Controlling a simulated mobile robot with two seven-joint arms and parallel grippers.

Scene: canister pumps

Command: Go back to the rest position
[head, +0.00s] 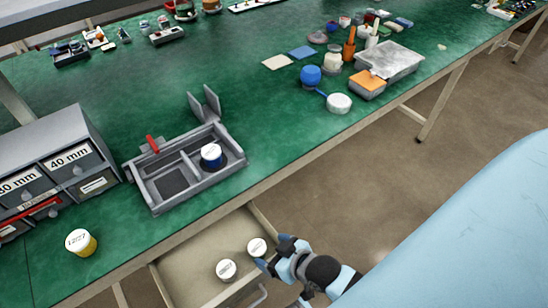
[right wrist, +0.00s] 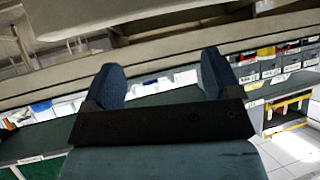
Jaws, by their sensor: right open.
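My right gripper (head: 274,252) is at the right side of an open drawer (head: 204,250) under the green bench. In the right wrist view its two blue fingers (right wrist: 161,76) stand apart with nothing between them. A white-lidded canister (head: 257,247) shows just left of the gripper in the head view; whether they touch is unclear. A second white-lidded canister (head: 226,269) is in the drawer. A blue canister with a white lid (head: 211,155) stands in the grey divided tray (head: 157,196). A yellow canister with a white lid (head: 81,243) is on the bench. My left gripper is not visible.
A grey drawer cabinet (head: 62,143) stands at the left of the bench (head: 110,95). Farther back are a blue ball-shaped item (head: 311,75), a white round item (head: 339,103) and a grey bin (head: 400,63). The floor (head: 370,185) right of the bench is clear.

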